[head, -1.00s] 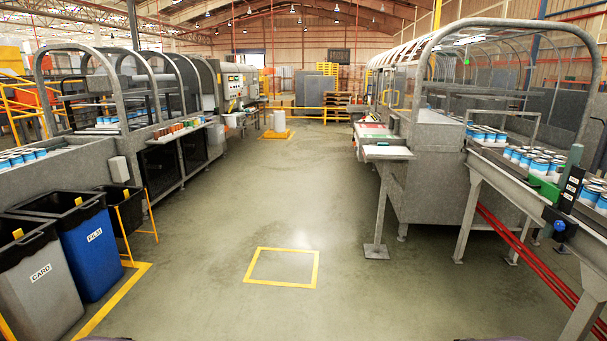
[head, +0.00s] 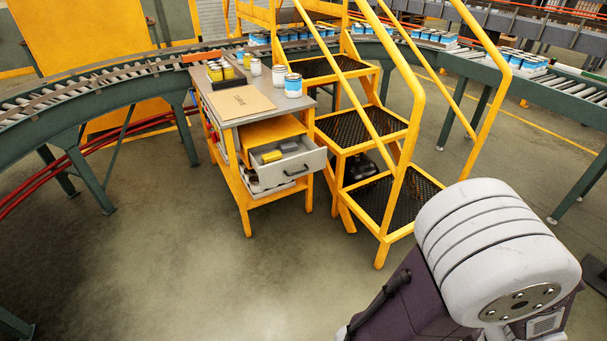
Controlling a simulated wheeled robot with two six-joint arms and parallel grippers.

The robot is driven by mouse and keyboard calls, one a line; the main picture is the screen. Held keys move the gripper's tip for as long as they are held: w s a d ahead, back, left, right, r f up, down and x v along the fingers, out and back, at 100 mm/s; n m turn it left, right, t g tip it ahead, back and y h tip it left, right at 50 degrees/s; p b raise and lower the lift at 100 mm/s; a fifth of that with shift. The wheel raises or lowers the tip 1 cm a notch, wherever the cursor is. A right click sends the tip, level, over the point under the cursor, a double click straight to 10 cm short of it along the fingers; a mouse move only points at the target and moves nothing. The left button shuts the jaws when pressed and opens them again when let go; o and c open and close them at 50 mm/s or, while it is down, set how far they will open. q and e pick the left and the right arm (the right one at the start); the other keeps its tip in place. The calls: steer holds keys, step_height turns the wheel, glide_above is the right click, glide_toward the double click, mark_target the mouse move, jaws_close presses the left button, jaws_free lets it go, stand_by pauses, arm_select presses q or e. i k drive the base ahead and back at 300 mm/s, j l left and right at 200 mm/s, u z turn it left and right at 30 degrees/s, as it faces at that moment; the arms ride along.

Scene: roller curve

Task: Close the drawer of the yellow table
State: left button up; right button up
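The yellow table (head: 246,215) has a grey top and a yellow frame and stands at the middle left of the head view. Its light grey drawer (head: 302,173) with a dark handle is pulled out toward the front right. A yellow item (head: 271,156) and other small things lie in the drawer. A part of my arm fills the lower right. Neither of my grippers shows in the head view.
Yellow steps (head: 384,195) with dark mesh treads stand just right of the table, close to the open drawer. A roller conveyor (head: 95,98) curves behind. Cans and a brown board (head: 241,102) are on the table top. Floor (head: 170,270) in front is clear.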

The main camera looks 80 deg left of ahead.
mark_target(310, 158)
steer(key=u, duration=3.05)
steer(key=i+l, duration=0.2)
steer(key=i, duration=0.25)
steer(key=i+l, duration=0.2)
steer(key=i, duration=0.3)
steer(key=i+l+u, duration=0.1)
steer(key=i, duration=0.35)
steer(key=i+l, duration=0.35)
steer(key=i, duration=0.15)
